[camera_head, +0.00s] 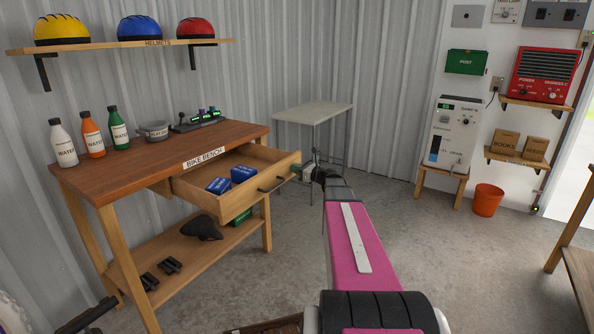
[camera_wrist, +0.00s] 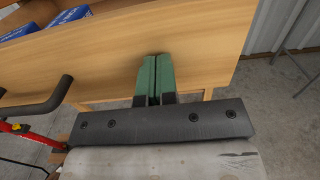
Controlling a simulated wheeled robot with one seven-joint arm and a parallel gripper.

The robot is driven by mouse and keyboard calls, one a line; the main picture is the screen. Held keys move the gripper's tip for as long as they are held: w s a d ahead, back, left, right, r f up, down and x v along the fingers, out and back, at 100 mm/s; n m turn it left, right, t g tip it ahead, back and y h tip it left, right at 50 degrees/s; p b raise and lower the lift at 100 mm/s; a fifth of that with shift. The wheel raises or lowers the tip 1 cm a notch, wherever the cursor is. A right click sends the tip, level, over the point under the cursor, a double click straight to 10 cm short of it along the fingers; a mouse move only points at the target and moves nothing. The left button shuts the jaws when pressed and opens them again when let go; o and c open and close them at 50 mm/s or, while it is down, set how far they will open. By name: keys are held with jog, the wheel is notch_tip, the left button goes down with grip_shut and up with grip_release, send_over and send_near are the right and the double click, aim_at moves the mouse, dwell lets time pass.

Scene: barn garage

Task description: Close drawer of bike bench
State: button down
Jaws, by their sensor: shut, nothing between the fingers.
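The bike bench (camera_head: 190,150) is a wooden table labelled BIKE BENCH. Its drawer (camera_head: 250,170) is pulled open, with blue boxes (camera_head: 232,180) inside. A dark bar handle (camera_head: 278,180) is on the drawer front; it also shows at the left of the wrist view (camera_wrist: 40,104). My gripper (camera_head: 308,170) is at the right end of the drawer front. In the wrist view, its green fingers (camera_wrist: 154,78) are together and empty, pointing at the wooden drawer front (camera_wrist: 190,50) to the right of the handle. I cannot tell whether they touch the wood.
Several bottles (camera_head: 92,134) and a metal pot (camera_head: 153,130) stand on the bench top. A black saddle (camera_head: 201,228) lies on its lower shelf. A pale table (camera_head: 312,112) stands behind my gripper. The floor (camera_head: 400,215) to the right is clear up to an orange bucket (camera_head: 487,200).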

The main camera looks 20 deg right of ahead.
aim_at(247, 161)
jog(key=x, duration=2.9)
jog(key=shift+a, duration=0.1)
jog(key=shift+w, duration=0.2)
jog(key=shift+s, duration=0.1)
